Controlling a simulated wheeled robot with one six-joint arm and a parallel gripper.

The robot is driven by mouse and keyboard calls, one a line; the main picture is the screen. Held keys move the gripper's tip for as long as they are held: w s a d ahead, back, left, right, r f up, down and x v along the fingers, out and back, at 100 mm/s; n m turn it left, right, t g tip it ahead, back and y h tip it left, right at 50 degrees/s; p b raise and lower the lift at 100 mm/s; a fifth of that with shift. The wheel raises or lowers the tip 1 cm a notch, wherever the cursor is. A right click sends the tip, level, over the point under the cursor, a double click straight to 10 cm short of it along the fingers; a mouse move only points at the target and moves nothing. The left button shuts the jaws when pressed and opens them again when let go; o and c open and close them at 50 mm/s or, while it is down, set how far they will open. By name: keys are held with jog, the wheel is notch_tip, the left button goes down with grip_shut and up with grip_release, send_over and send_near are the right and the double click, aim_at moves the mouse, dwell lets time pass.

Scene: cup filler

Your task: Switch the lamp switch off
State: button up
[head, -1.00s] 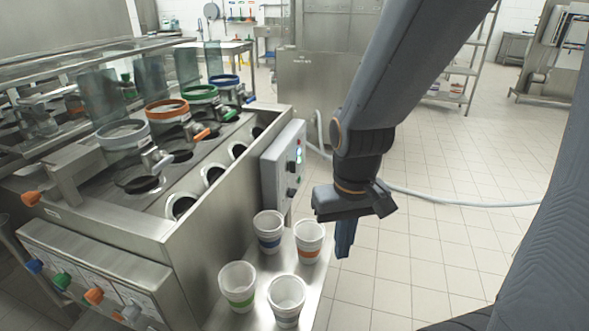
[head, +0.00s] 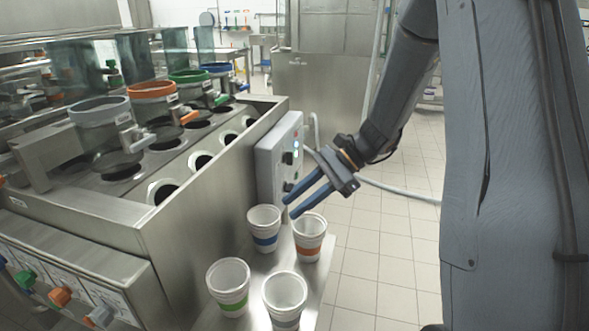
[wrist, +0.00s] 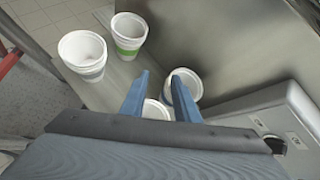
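A grey control box (head: 280,160) is fixed to the side of the steel machine. Its face carries a small glowing light (head: 296,145) and dark knobs, one above (head: 287,158) and one below (head: 287,187). I cannot tell which is the lamp switch. My gripper (head: 291,209) is open and empty, its blue fingers pointing down-left near the box's lower edge, above the cups. In the wrist view my gripper (wrist: 161,76) has a clear gap between its fingers. The box (wrist: 290,110) shows at the right there, with part of a dark knob (wrist: 273,146).
Several white paper cups stand on a steel shelf below: blue-banded (head: 264,222), orange-banded (head: 309,238), green-banded (head: 229,283) and another at the front (head: 285,292). The fingers are close above the blue and orange ones. A hose (head: 400,190) runs behind. Tiled floor lies open to the right.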

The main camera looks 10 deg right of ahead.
jog(key=w+d+f+m+t+y+b, duration=0.1)
jog(key=w+d+m+t+y+b, duration=0.3)
jog(key=w, duration=0.7)
jog(key=m+t+y+b, duration=0.1)
jog(key=m+t, duration=0.4)
send_near(289, 159)
jog(key=x, duration=0.7)
jog(key=shift+w+a+r, duration=0.2)
jog(key=shift+w+r, duration=0.25)
jog(key=shift+w, duration=0.05)
grip_shut()
